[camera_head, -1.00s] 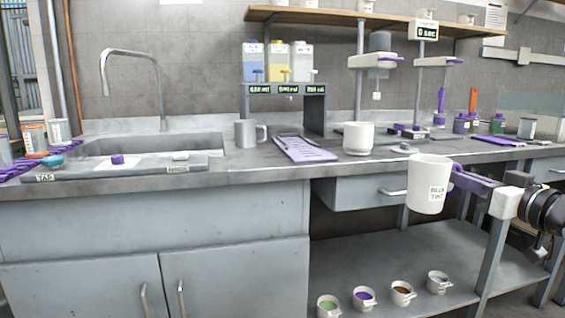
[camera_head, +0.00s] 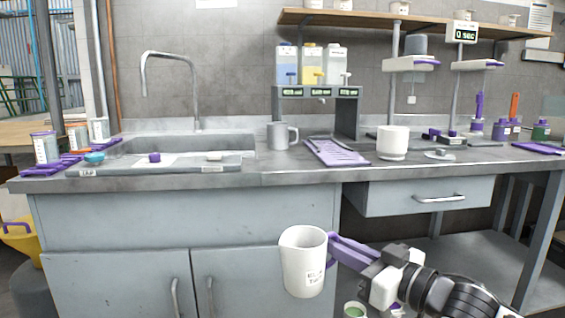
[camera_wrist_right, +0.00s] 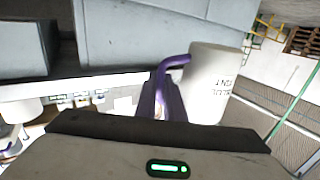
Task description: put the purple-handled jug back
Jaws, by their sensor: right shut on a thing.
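The white jug (camera_head: 303,262) with a purple handle and a dark printed label hangs in front of the grey cabinet, below the counter's front edge. My right gripper (camera_head: 338,248) is shut on its purple handle, coming from the right. The jug looks close to upright, tilted slightly. In the right wrist view the jug (camera_wrist_right: 208,85) shows with its label upside down, and the purple handle (camera_wrist_right: 174,64) lies at the purple fingers (camera_wrist_right: 160,98). My left gripper is in neither current view.
A sink (camera_head: 185,147) is at left. A drawer (camera_head: 420,197) is under the counter. A wall shelf (camera_head: 430,24) holds small pots. A yellow bucket (camera_head: 20,240) stands at far left.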

